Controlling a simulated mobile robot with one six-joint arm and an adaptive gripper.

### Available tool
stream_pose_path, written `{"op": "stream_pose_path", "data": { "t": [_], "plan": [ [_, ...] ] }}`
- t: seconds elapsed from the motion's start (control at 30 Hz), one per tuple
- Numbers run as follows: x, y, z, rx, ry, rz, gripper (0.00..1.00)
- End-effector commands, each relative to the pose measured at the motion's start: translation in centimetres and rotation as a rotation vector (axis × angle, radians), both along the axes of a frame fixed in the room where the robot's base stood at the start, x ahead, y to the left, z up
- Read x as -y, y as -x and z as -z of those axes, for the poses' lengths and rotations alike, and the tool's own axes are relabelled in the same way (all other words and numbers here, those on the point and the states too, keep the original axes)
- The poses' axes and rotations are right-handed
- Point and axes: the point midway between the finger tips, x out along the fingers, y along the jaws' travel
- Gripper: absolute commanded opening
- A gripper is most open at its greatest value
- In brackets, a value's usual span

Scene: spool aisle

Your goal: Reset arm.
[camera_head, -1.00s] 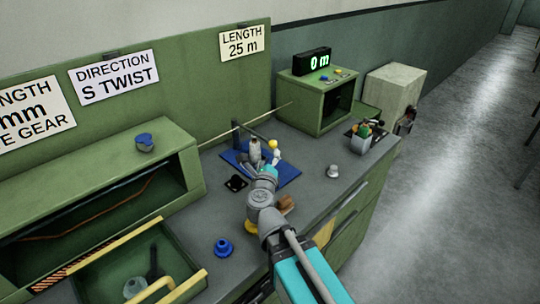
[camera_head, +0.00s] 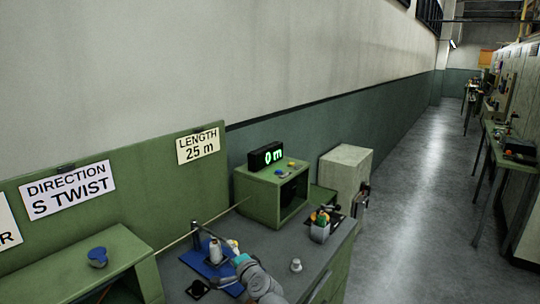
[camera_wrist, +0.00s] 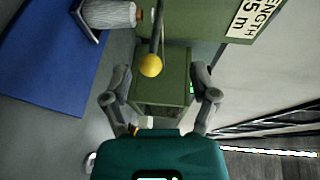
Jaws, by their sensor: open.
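My gripper (camera_wrist: 160,100) is open and empty in the wrist view, with its two fingers spread apart. Between and beyond the fingers are a yellow ball (camera_wrist: 151,65) on a dark rod and the green counter box (camera_wrist: 162,88). In the head view my arm reaches over the grey bench near the blue mat (camera_head: 207,266), low in the picture. The fingers themselves are not clear there.
The green box (camera_head: 262,197) carries a display reading 0 m (camera_head: 266,155). A cup of tools (camera_head: 320,231) and a small white knob (camera_head: 296,265) stand on the bench to the right. A pale cabinet (camera_head: 346,174) stands behind. The aisle floor (camera_head: 420,200) at right is clear.

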Motion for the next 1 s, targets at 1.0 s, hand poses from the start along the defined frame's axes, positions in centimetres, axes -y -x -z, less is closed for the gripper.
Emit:
{"op": "stream_pose_path", "data": {
  "t": [1.0],
  "plan": [
    [25.4, 10.9, 9.3, -0.645, 1.245, -0.716, 0.76]
  ]
}}
